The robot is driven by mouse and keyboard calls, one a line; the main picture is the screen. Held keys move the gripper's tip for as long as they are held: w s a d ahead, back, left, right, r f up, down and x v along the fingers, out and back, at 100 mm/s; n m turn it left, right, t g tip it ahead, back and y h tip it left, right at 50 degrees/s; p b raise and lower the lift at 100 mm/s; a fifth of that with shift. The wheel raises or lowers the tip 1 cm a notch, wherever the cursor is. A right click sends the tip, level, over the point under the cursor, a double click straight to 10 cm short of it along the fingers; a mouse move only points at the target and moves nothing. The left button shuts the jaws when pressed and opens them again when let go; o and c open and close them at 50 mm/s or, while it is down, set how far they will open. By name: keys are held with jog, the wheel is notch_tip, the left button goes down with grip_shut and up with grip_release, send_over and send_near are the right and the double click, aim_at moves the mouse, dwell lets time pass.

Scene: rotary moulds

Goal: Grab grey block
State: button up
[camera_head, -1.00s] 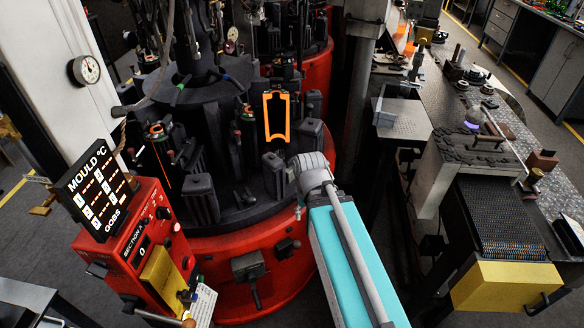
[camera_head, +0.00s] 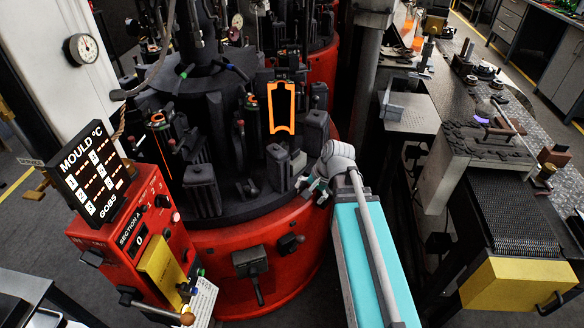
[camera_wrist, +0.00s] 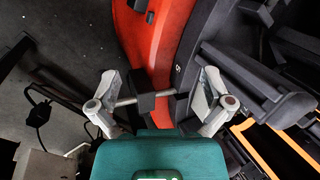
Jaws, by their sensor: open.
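Several dark grey blocks stand on the round black machine table, and I cannot tell which one is meant. One is at the front left (camera_head: 203,190), one in the middle (camera_head: 279,168) and one at the right (camera_head: 314,132). My gripper (camera_head: 316,190) is at the right edge of the table, low and to the right of the middle block. In the wrist view my gripper (camera_wrist: 160,88) is open, with its fingers wide apart. A dark grey block-like part (camera_wrist: 265,85) shows right of the fingers there. No block is held.
A glowing orange mould frame (camera_head: 271,108) stands just behind the middle block. The red machine base (camera_head: 280,225) curves below my gripper and carries levers. A red control box (camera_head: 130,235) is at the left. A metal bench (camera_head: 465,150) lies at the right.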

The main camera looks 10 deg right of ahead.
jog(key=w+d+m+t+y+b, duration=0.3)
jog(key=w+m+t+y+b, duration=0.1)
jog(key=w+m, duration=0.5)
jog(key=m+t+y+b, duration=0.1)
jog(key=m+t+b, duration=0.25)
jog(key=m, duration=0.75)
send_near(296, 153)
jog(key=shift+s+d+r+t, duration=0.1)
jog(key=shift+s+d+t, duration=0.05)
jog(key=shift+s+d, duration=0.35)
jog(key=shift+s+d+r+t, duration=0.1)
jog(key=shift+s+d+r, duration=0.05)
jog(key=shift+s+d, duration=0.4)
jog(key=shift+w+f, duration=0.1)
jog(key=shift+w, duration=0.05)
jog(key=b+x, duration=0.2)
jog(key=x, duration=0.5)
jog(key=shift+a+f+b, duration=0.15)
jog(key=shift+b, duration=0.2)
jog(key=shift+w+a+f, duration=0.15)
jog(key=shift+w+a, duration=0.25)
jog(key=shift+w, duration=0.05)
